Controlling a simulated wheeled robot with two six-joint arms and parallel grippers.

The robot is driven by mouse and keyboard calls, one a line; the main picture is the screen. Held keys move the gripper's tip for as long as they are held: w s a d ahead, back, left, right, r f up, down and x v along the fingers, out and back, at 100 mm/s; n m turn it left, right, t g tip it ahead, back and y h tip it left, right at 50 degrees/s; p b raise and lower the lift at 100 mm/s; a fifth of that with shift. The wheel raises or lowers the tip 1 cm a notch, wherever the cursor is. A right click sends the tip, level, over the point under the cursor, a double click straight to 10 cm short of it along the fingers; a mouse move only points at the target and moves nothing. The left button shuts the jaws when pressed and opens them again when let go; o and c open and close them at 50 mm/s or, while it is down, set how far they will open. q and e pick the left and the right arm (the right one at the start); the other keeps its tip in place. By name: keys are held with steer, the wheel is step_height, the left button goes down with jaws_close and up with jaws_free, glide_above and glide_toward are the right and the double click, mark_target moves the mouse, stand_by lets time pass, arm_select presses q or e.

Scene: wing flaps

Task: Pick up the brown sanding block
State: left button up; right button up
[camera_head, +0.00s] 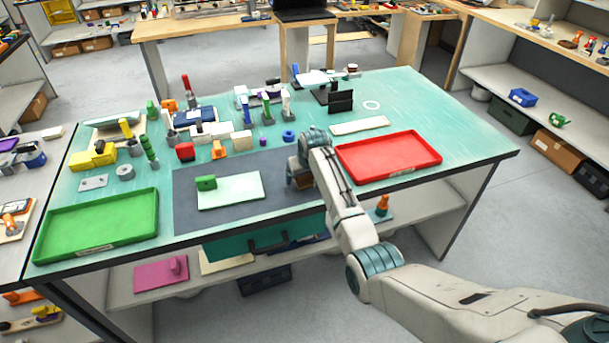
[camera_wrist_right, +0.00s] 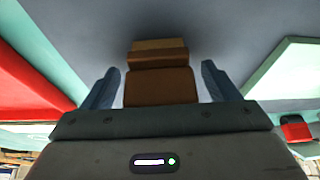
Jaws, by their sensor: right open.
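The brown sanding block (camera_wrist_right: 160,82) shows in the right wrist view between the two fingers of my right gripper (camera_wrist_right: 160,85). Gaps show between the block and both fingers, so the gripper is open around or just over it. In the head view the block (camera_head: 298,181) shows as a small brown patch on the grey mat (camera_head: 270,205), mostly hidden by my right gripper (camera_head: 302,172) and wrist. My left gripper does not show in the head view.
A red tray (camera_head: 388,157) lies right of my right gripper. A green tray (camera_head: 97,226) lies at the left. Several tools and parts stand behind the mat.

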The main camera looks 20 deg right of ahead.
steer(key=shift+w+f, duration=0.1)
steer(key=shift+f, duration=0.1)
steer(key=c, duration=1.1)
steer(key=shift+r, duration=0.2)
steer(key=shift+r+b, duration=0.3)
steer(key=shift+b, duration=0.05)
step_height(320, 180, up, 2)
steer(key=shift+r+b, duration=0.25)
steer(key=shift+b, duration=0.65)
steer(key=s+a+r+b, duration=0.1)
steer(key=s+a+b, duration=0.1)
steer(key=s, duration=1.4)
steer(key=shift+r+b, duration=0.3)
steer(key=shift+b, duration=0.25)
